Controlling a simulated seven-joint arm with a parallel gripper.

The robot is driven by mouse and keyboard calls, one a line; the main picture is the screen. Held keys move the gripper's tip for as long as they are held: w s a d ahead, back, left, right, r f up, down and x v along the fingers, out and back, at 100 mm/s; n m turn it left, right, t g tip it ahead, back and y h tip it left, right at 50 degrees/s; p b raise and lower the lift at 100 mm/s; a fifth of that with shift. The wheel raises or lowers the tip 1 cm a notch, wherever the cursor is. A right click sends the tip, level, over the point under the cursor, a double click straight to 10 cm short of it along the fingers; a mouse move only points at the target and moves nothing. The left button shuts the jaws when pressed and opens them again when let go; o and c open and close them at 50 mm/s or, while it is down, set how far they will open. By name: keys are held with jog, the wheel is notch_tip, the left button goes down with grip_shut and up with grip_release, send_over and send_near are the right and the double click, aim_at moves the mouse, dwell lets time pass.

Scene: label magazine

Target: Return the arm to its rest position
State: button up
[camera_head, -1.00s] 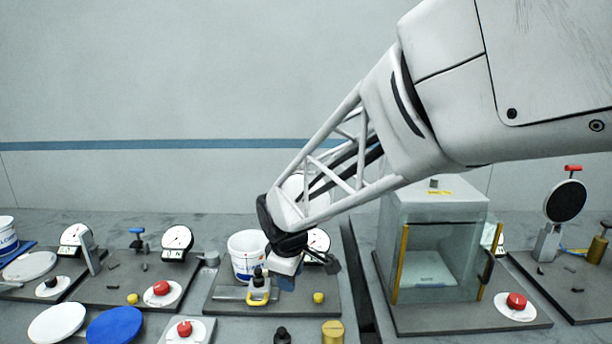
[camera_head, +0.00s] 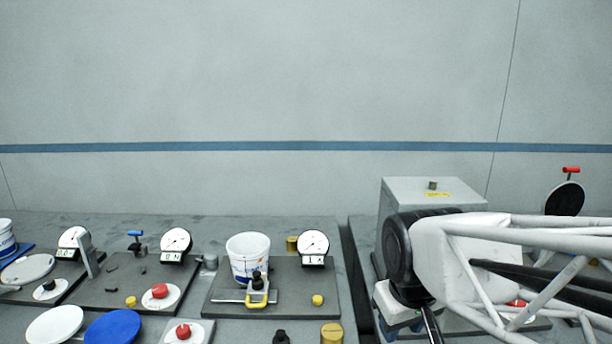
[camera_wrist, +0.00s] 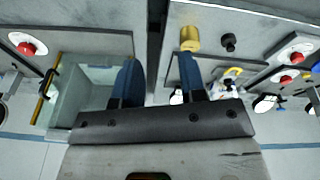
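My arm reaches in from the right edge of the head view. The cabinet (camera_wrist: 95,72) lies behind the left finger. A brass cylinder (camera_wrist: 189,38) stands on the bench beyond the right finger's tip, apart from it.
A white bucket (camera_head: 248,256) stands behind a yellow-handled clamp (camera_head: 258,297), beside a dial gauge (camera_head: 313,243). A lever with a black disc (camera_head: 565,198) stands far right.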

jog(key=s+d+m, duration=0.3)
jog(key=s, duration=0.3)
jog(key=shift+s+d+f, duration=0.15)
jog(key=shift+s+f, duration=0.15)
jog(key=shift+s, duration=0.1)
dwell(1.5)
jog(key=n, duration=1.8)
send_near(255, 305)
jog(key=shift+w+d+f, duration=0.1)
jog(key=shift+w+f, duration=0.15)
jog(key=shift+f, duration=0.1)
jog(key=shift+x, duration=3.85)
